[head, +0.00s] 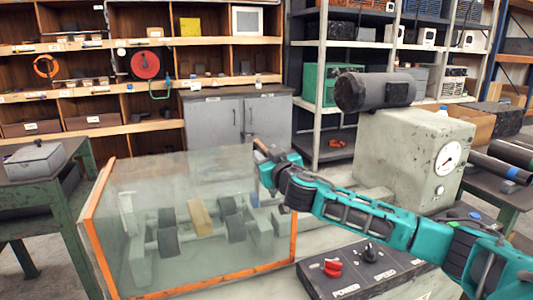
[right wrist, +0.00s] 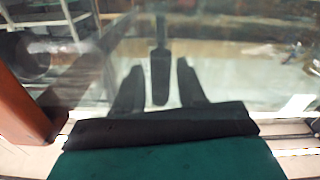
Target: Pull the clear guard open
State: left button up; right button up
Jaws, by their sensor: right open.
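The clear guard (head: 165,185) is a transparent box-like cover with orange edges, standing over the machine bed at the lower left of the head view. Its pane also fills much of the right wrist view (right wrist: 230,80). Rollers (head: 168,238) and a tan block (head: 200,216) show through it. My right gripper (head: 262,164) is at the guard's upper right corner. In the right wrist view its two dark fingers (right wrist: 157,88) stand apart, with a dark upright bar (right wrist: 160,72) between them in the picture. I cannot tell whether they touch it. My left gripper is out of view.
A grey machine housing (head: 405,155) with a dial and a dark cylinder on top stands behind my right arm. A control panel (head: 360,270) with red and black knobs is in front. A green table (head: 45,190) with a grey box stands at left.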

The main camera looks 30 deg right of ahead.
jog(key=shift+w, duration=0.35)
jog(key=shift+d, duration=0.1)
grip_shut()
dwell(0.4)
